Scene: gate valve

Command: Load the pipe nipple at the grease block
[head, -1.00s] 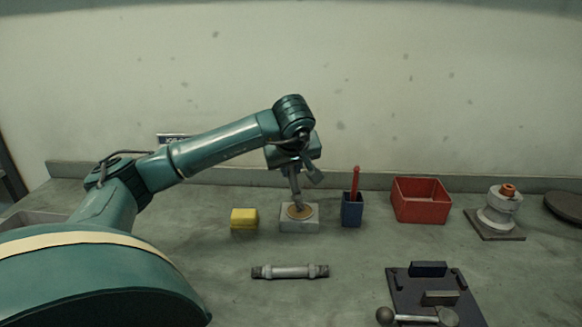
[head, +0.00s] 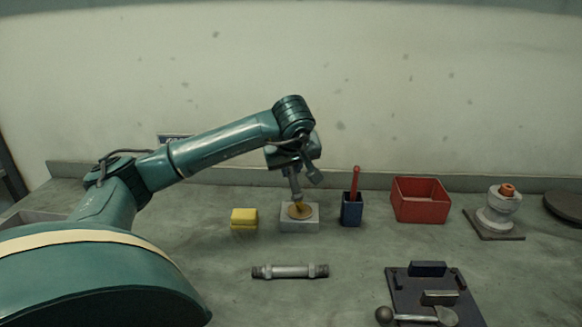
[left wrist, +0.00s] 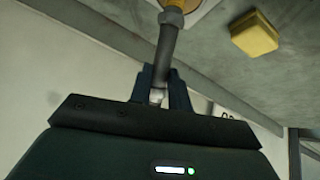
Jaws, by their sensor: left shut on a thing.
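My left gripper (head: 293,168) is shut on a short grey pipe nipple (head: 295,187) and points down over the grease block. The grease block (head: 299,225) is pale grey with a round tan-yellow patch on top. The nipple's lower end is at that patch and looks yellow. In the left wrist view the nipple (left wrist: 167,50) runs up from between the dark fingers (left wrist: 163,90). Its far end is yellow, against the partly seen block at the top edge. The head view does not show clearly whether the end presses into the patch. My right gripper is not in view.
A yellow block (head: 244,219) stands left of the grease block, a blue holder (head: 352,210) with a red stick to its right. Farther right are a red bin (head: 420,201) and a white fitting (head: 498,212). A grey pipe (head: 290,271) and a dark fixture plate (head: 405,296) lie in front.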

